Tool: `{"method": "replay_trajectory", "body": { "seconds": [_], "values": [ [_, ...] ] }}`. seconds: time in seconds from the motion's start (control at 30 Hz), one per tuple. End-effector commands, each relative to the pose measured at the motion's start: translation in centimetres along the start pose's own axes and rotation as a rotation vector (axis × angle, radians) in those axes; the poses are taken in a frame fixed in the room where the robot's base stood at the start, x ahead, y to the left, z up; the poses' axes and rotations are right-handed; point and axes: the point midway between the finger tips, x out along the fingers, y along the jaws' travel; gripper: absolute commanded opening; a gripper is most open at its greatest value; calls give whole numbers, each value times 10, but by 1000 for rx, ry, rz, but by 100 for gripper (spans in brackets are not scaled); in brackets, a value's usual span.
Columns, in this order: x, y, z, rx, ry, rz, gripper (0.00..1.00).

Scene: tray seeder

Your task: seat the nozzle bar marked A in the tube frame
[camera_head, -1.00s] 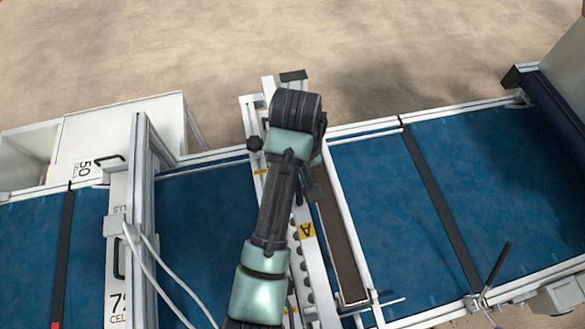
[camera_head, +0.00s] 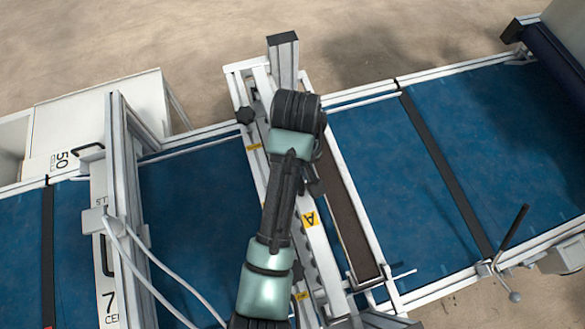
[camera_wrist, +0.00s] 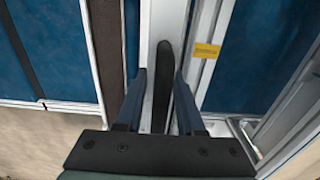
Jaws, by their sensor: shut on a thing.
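My gripper (camera_wrist: 160,102) is shut on the dark handle (camera_wrist: 163,70) of the nozzle bar, in the wrist view. The pale metal bar (camera_wrist: 148,40) runs lengthwise between the fingers. In the head view my arm covers the fingers and the middle of the bar. The bar's dark-capped far end (camera_head: 284,62) and yellow A label (camera_head: 310,219) show. The tube frame (camera_head: 257,165) is the pale railed structure across the belt, with a dark knob (camera_head: 244,115) at its left. The bar lies along the frame's length, apparently raised; the gap beneath is hidden.
A brown-bottomed trough (camera_head: 349,222) runs right beside the bar. Blue belt (camera_head: 190,205) spreads on both sides. A white gantry with cables (camera_head: 112,165) stands at left. A thin dark lever (camera_head: 514,226) rises at the right front.

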Motion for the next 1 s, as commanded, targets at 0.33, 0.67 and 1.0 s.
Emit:
{"method": "replay_trajectory", "body": {
  "seconds": [0.33, 0.67, 1.0],
  "values": [
    [34, 1, -2, 0, 0, 1, 0],
    [48, 0, -4, 0, 2, 1, 0],
    [49, 0, -4, 0, 2, 1, 0]
  ]
}}
